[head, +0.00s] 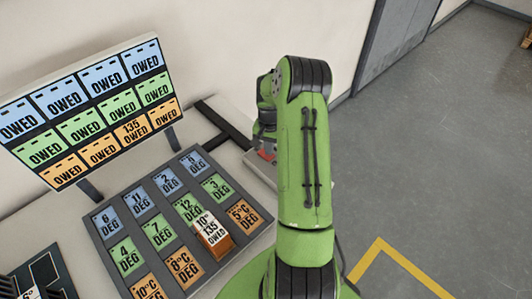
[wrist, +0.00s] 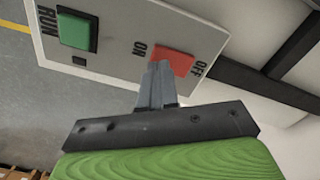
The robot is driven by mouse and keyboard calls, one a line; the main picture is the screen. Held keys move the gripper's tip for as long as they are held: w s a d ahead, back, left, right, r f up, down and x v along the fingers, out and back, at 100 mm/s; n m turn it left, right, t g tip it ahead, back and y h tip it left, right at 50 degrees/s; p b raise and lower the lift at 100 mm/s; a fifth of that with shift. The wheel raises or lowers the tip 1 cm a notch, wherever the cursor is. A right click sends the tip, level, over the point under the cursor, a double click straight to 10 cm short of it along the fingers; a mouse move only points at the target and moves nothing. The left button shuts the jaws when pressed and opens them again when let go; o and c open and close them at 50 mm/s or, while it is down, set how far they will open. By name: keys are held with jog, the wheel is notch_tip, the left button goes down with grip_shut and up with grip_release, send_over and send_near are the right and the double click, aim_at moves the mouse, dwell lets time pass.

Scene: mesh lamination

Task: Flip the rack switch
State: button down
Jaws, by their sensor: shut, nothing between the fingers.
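The rack switch is a red rocker (wrist: 173,62) on a pale panel (wrist: 122,20), between the printed words ON and OFF, in the wrist view. My gripper (wrist: 160,68) is shut and empty, with its grey fingertips at the ON side of the red rocker. The tips overlap the rocker's edge in the picture; I cannot tell whether they touch it. Which way the rocker is tipped is unclear. In the head view my green arm hides most of the panel, and only a bit of red (head: 266,155) shows beside it.
A green button (wrist: 77,30) marked RUN sits on the same panel. In the head view, a slanted tray (head: 172,215) of DEG labels holds an orange and white box (head: 213,233), below an upright board (head: 165,88) of OWED cards. Grey floor (head: 440,150) lies open at right.

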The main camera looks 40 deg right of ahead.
jog(key=shift+f+b, duration=0.8)
jog(key=shift+f, duration=0.15)
dwell(0.5)
jog(key=shift+r, duration=0.1)
jog(key=shift+r+p, duration=2.3)
jog(key=shift+r, duration=1.2)
jog(key=shift+f, duration=0.1)
